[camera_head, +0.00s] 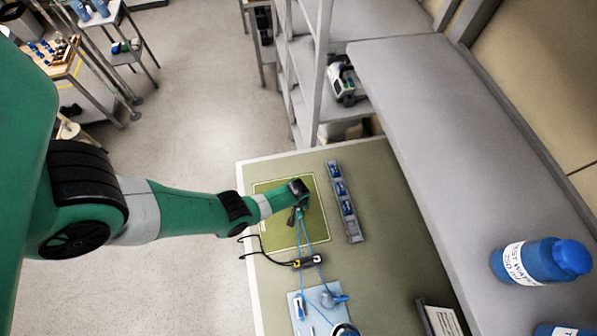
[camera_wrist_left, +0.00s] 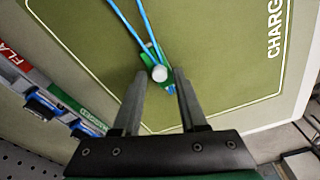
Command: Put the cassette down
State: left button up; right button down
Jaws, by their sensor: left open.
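My left gripper (camera_head: 297,204) points down over the green mat (camera_head: 273,238) on the table. In the left wrist view the gripper (camera_wrist_left: 160,80) is open. The cassette, a small green piece (camera_wrist_left: 154,57) with a round pale knob, is between and just beyond its fingertips, with gaps at the sides. It appears to lie on the mat; contact is hard to tell. Two blue tubes (camera_wrist_left: 128,25) run from it. In the head view they lead toward a dark clip piece (camera_head: 306,261) and a pale blue tray (camera_head: 296,325). My right gripper is not seen.
A grey rack (camera_head: 354,230) with blue units stands right of the mat, close to the gripper. A black cable (camera_head: 262,249) lies left of the tubes. A grey shelf (camera_head: 420,90) with blue bottles (camera_head: 535,262) overhangs the right side. The mat around the cassette is mostly clear.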

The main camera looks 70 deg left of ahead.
pick_arm(q)
grip_shut()
dwell(0.3)
